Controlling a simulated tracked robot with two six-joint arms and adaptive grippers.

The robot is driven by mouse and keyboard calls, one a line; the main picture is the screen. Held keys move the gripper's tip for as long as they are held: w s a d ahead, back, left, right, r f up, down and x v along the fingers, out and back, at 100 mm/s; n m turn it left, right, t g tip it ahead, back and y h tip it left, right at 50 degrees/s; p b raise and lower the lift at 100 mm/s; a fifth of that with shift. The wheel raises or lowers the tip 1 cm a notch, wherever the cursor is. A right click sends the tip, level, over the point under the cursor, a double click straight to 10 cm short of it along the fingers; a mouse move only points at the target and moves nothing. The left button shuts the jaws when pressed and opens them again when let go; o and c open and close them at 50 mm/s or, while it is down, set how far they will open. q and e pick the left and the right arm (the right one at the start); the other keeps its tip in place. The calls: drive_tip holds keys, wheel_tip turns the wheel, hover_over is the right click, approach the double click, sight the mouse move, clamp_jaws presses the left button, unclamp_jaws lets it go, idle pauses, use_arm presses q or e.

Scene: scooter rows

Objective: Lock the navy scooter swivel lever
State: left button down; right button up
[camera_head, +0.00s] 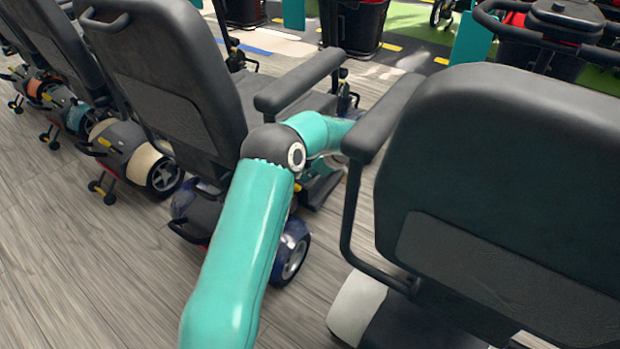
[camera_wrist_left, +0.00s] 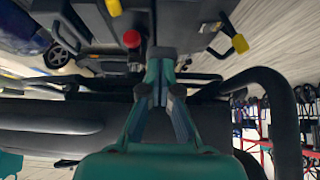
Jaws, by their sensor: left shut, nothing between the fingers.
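The navy scooter (camera_head: 294,248) stands in the middle of the head view, its dark seat (camera_head: 180,70) above and my left arm across it. In the left wrist view, which looks upside down, its shiny navy body (camera_wrist_left: 22,32) shows at the upper left. A yellow-tipped lever (camera_wrist_left: 239,43), a red knob (camera_wrist_left: 131,39) and another yellow part (camera_wrist_left: 113,7) show there; I cannot tell which is the swivel lever. My left gripper (camera_wrist_left: 161,62) is shut and empty, its fingertips close below the red knob in the picture; contact is unclear. The head view hides this gripper. My right gripper is not in view.
Another scooter's seat (camera_head: 510,170) and armrest (camera_head: 382,118) stand close on the right. More scooters (camera_head: 130,150) line the left. A dark curved bar (camera_wrist_left: 285,120) borders the gripper in the wrist view. Grey floor (camera_head: 90,270) is clear at lower left.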

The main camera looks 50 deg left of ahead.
use_arm(q)
drive_tip(key=shift+s+d+f, duration=0.1)
drive_tip(key=shift+s+f, duration=0.1)
drive_tip(key=shift+f, duration=0.4)
wheel_tip(320, 180, up, 11)
drive_tip(key=shift+w, duration=0.25)
idle(0.6)
